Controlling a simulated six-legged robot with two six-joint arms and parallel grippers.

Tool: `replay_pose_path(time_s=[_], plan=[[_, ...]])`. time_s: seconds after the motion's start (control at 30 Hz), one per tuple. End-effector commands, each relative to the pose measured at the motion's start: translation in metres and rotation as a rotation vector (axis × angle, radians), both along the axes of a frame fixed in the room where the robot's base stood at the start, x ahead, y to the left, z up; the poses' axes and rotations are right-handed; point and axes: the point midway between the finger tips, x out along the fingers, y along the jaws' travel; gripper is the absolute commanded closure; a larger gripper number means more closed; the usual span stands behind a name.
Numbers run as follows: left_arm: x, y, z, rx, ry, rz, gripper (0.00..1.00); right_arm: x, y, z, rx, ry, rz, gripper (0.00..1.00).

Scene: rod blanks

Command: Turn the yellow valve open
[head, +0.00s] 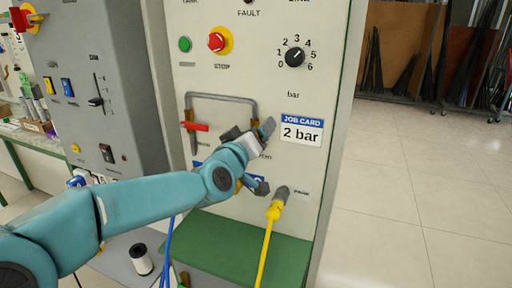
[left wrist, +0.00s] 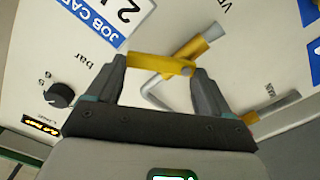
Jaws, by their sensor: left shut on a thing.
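The yellow valve handle (left wrist: 158,64) shows in the left wrist view as a flat bar lying across between my left gripper's fingers (left wrist: 160,84). The gripper is shut on it, with a finger at each end. Behind it is a brass-coloured fitting (left wrist: 190,49) with a grey end, and a bent grey pipe. In the head view my left gripper (head: 263,156) is against the panel, below and left of the job card. It hides most of the valve there. My right gripper is in neither view.
The panel (head: 325,60) carries a dial (head: 294,57), a red stop button (head: 216,41) and a job card (head: 302,130) reading "2 bar". A red lever (head: 195,126) on a grey pipe is left of the gripper. A yellow plug and cable (head: 276,207) hang below right. Floor to the right is clear.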

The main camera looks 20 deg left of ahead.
Motion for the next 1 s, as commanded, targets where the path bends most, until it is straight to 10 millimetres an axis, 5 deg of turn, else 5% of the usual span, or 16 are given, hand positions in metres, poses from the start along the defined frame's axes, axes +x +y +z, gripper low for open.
replay_pose_path(time_s=[0.4,1.0], plan=[[0.000,0.010,0.002,-0.396,0.011,-0.001,0.50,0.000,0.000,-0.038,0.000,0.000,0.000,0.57],[0.001,0.023,0.004,-0.864,0.030,0.000,0.50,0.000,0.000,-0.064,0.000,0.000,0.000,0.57]])
